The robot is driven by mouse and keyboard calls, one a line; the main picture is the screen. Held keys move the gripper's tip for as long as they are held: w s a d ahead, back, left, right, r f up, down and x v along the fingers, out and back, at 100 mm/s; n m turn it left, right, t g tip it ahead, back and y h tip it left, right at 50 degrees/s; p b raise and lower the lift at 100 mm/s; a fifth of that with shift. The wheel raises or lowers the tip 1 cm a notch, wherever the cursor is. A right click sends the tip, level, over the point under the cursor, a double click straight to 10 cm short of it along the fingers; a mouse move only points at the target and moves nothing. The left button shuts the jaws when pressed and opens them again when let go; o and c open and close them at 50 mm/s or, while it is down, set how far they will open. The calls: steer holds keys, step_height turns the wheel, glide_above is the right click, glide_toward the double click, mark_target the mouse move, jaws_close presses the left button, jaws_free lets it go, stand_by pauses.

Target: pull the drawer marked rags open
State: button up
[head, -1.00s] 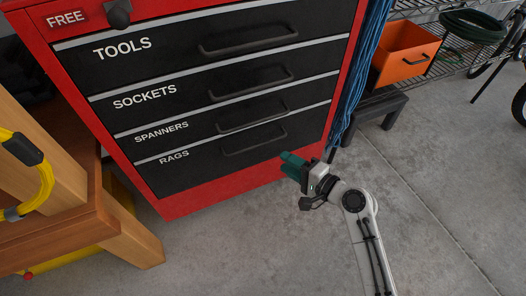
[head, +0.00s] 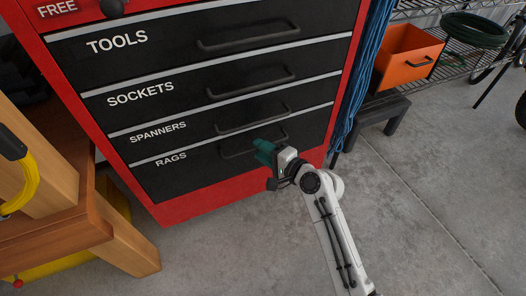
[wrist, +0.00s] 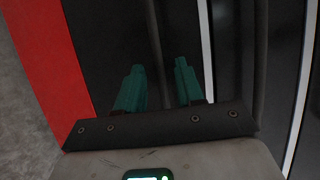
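The black drawer marked rags (head: 190,178) is the lowest in the red cabinet and looks shut, its front level with the drawers above. Its dark bar handle (head: 233,156) is partly hidden behind my gripper (head: 262,152), whose green fingers are at the handle's middle. In the wrist view, my gripper (wrist: 158,75) is open, with a clear gap between its fingers. The rags handle (wrist: 154,35) runs upright in that picture, in line with the gap. I cannot tell whether the fingertips reach past the bar. Nothing is held.
The spanners drawer (head: 200,130) is just above, with its handle (wrist: 260,60) right of my fingers in the wrist view. A wooden bench (head: 125,240) stands at left, near the cabinet. Bare concrete floor (head: 430,190) lies in front and right.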

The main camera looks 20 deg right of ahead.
steer(key=shift+c, duration=0.5)
jaws_close()
stand_by(0.8)
